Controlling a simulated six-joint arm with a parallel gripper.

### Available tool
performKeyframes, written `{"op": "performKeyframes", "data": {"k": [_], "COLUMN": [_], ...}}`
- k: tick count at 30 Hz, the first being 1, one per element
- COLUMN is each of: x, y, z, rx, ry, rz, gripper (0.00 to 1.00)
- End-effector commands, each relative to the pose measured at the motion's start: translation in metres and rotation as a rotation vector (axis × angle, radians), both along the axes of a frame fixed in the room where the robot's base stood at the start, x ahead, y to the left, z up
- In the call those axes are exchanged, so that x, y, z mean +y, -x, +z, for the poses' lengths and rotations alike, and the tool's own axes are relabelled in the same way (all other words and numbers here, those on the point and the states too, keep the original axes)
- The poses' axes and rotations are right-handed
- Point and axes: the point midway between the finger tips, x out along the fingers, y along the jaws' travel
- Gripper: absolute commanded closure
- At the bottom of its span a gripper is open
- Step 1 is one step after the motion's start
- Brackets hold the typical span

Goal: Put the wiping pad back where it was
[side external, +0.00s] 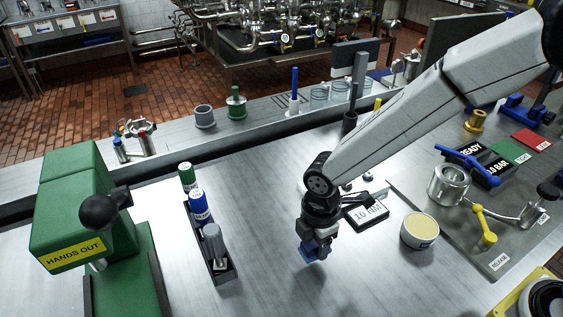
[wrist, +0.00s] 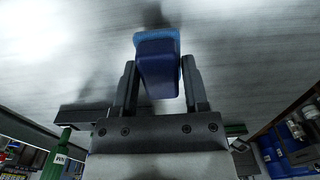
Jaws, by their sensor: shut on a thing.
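The wiping pad is a dark blue block with a lighter blue face. In the wrist view the wiping pad (wrist: 158,62) sits between the two fingers of my gripper (wrist: 160,78), which is shut on it. In the side view my gripper (side external: 316,240) points down over the bare steel table, and the blue pad (side external: 312,252) shows at its tip. The pad is low, close to the table top; I cannot tell whether it touches. Part of the pad is hidden by the fingers in the side view.
A black rack (side external: 222,268) with a green, a blue and a grey-capped bottle stands left of my gripper. A "10 NM" sign (side external: 370,213) and a tub of pale paste (side external: 419,231) stand to the right. The green "HANDS OUT" machine (side external: 75,210) is far left. The table's front middle is clear.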

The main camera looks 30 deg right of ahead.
Motion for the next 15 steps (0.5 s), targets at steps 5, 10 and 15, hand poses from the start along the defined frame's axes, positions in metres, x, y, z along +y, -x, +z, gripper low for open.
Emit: {"op": "performKeyframes", "data": {"k": [5,10,15], "x": [0.000,0.000,0.000], "y": [0.000,-0.001,-0.001], "z": [-0.020,-0.030,-0.031], "rx": [0.002,0.000,0.000], "ry": [0.002,0.000,0.000], "rz": [0.000,0.000,0.000], "gripper": [0.98,0.98,0.98]}}
